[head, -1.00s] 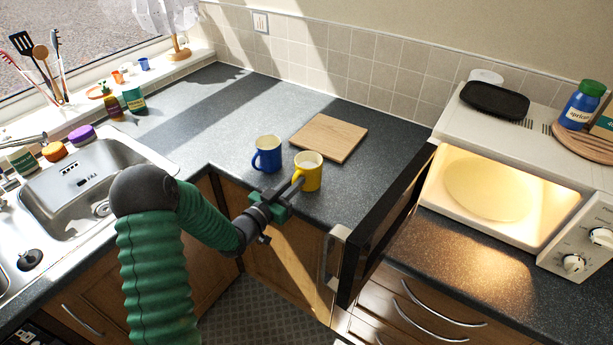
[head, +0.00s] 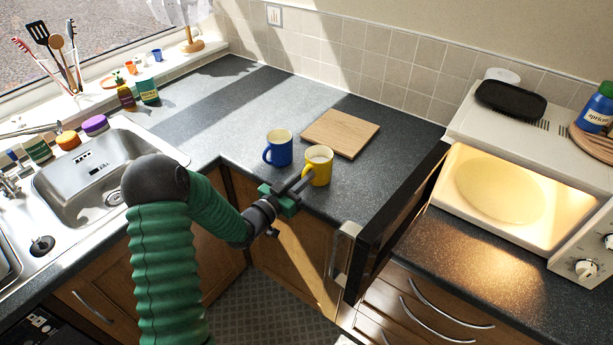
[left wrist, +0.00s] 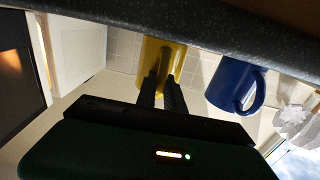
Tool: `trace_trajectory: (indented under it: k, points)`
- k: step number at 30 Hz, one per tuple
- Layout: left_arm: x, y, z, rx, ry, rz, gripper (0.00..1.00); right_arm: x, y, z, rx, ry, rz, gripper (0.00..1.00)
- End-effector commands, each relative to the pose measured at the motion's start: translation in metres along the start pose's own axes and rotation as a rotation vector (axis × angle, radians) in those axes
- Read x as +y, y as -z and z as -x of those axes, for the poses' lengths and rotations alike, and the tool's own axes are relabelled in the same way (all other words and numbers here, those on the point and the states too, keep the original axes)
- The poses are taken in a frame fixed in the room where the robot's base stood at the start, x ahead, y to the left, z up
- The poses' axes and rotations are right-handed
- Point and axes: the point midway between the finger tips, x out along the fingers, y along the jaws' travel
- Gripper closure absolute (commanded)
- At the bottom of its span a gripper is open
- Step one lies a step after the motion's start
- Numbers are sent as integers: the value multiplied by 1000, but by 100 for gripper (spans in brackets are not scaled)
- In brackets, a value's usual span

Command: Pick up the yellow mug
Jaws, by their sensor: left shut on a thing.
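The yellow mug (head: 319,163) stands upright near the front edge of the dark worktop. It also shows in the left wrist view (left wrist: 176,56), which is upside down. My left gripper (head: 304,181) reaches in from the left, shut on the yellow mug at its near side, where the handle seems to be. The fingers (left wrist: 162,88) lie close together over the mug in the left wrist view and hide part of it. My right gripper is not in view.
A blue mug (head: 279,147) stands just left of the yellow mug. A wooden board (head: 341,132) lies behind. The open microwave's dark door (head: 395,228) juts out to the right. The sink (head: 85,183) is at the left. The worktop behind the blue mug is clear.

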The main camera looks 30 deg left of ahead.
Motion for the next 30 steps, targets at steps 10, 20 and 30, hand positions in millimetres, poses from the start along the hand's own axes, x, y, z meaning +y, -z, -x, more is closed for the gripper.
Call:
trace_trajectory:
  k: [10,20,30]
  points:
    - [1,30,0,6,-1,-3,100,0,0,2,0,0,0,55]
    - [1,36,32,5,1,-2,100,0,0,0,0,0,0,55]
    - [3,41,88,4,2,-2,100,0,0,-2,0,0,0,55]
